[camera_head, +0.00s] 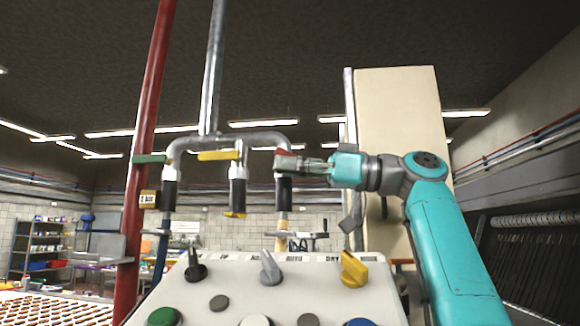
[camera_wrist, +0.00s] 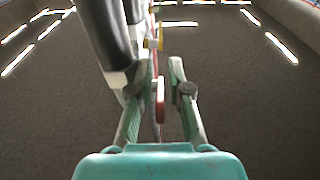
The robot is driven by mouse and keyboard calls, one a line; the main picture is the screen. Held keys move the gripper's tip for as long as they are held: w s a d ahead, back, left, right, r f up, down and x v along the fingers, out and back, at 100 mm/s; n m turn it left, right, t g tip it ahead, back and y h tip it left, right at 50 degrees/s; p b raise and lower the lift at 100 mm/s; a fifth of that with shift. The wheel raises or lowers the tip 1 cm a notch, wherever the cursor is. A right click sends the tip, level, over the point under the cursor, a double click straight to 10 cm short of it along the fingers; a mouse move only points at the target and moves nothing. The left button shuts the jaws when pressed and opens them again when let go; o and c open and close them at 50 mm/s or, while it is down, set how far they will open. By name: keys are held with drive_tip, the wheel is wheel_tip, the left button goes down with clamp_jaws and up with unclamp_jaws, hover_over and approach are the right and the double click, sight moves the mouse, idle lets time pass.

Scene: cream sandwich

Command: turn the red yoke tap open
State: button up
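The red yoke tap (camera_head: 284,152) sits on the right-hand branch of a grey forked pipe, above a black sleeve; its handle lies sideways, toward my gripper. My gripper (camera_head: 308,164) reaches it from the right, level with the handle. In the wrist view the red handle (camera_wrist: 160,100) shows edge-on between the two fingers of my gripper (camera_wrist: 158,72). The fingers are apart, with visible gaps on both sides of the handle. Whether a fingertip touches it is unclear. The tap's far end is partly hidden in the wrist view.
A yellow tap (camera_head: 218,155) and a green tap (camera_head: 149,159) sit on the other branches to the left. A red vertical pipe (camera_head: 148,110) stands beyond them. A panel with knobs (camera_head: 240,285) lies below. A cream cabinet (camera_head: 400,110) stands behind my arm.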

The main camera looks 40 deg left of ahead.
drive_tip(key=v, duration=1.2)
drive_tip(key=shift+o, duration=1.4)
drive_tip(key=shift+w+r, duration=0.1)
drive_tip(key=shift+w, duration=0.05)
drive_tip(key=shift+t+h, duration=0.4)
drive_tip(key=shift+h, duration=0.3)
drive_tip(key=x, duration=0.3)
drive_tip(key=r+x, duration=0.1)
drive_tip(key=x, duration=0.2)
drive_tip(key=r+x, duration=0.1)
drive_tip(key=x, duration=0.2)
drive_tip(key=shift+s+a, duration=0.2)
drive_tip(key=shift+s, duration=0.05)
